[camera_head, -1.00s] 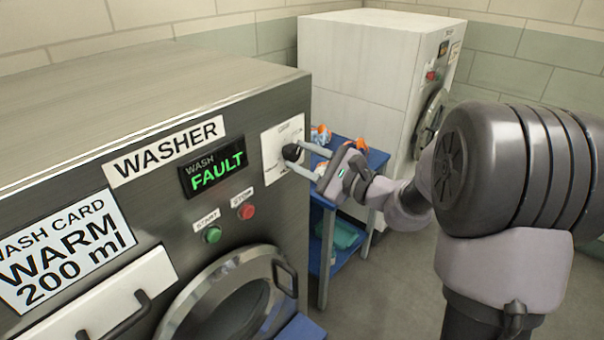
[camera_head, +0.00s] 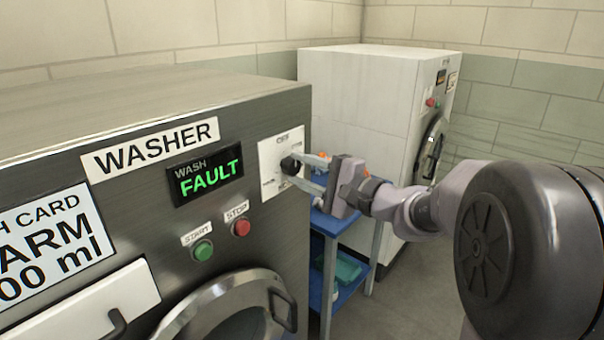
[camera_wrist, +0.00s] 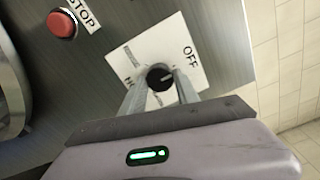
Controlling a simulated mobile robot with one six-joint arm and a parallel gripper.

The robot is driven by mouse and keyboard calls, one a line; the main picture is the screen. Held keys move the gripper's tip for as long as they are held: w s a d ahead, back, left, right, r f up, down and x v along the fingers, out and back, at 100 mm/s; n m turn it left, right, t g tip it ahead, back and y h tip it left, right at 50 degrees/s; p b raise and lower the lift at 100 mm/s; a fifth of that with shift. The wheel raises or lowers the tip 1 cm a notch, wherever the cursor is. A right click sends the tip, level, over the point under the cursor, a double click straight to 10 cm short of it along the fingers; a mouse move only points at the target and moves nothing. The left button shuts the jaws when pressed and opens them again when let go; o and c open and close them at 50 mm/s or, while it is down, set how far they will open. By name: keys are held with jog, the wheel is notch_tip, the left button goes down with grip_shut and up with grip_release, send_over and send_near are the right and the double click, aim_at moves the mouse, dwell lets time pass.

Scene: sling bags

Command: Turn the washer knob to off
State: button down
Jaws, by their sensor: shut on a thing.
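The washer (camera_head: 240,115) is a dark metal machine at the left of the head view, with a green "WASH FAULT" display (camera_head: 205,174). Its black knob (camera_head: 289,164) sits on a white dial plate (camera_head: 268,183) at the right end of the panel. In the wrist view the knob (camera_wrist: 159,77) has a light pointer line, directed roughly toward the OFF label (camera_wrist: 189,57); whether it lines up exactly I cannot tell. My gripper (camera_head: 299,168) is shut on the knob, with a finger on either side of it, also seen in the wrist view (camera_wrist: 158,88).
A red stop button (camera_head: 241,228) and green start button (camera_head: 203,250) sit left of the dial. A blue cart (camera_head: 333,224) stands right of the washer, below my gripper. A white machine (camera_head: 360,95) stands behind it.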

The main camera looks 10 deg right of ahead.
dwell(0.4)
jog(key=c, duration=0.9)
grip_release()
jog(key=p+v, duration=0.3)
jog(key=v, duration=1.4)
jog(key=shift+s+d, duration=0.15)
jog(key=shift+s, duration=0.05)
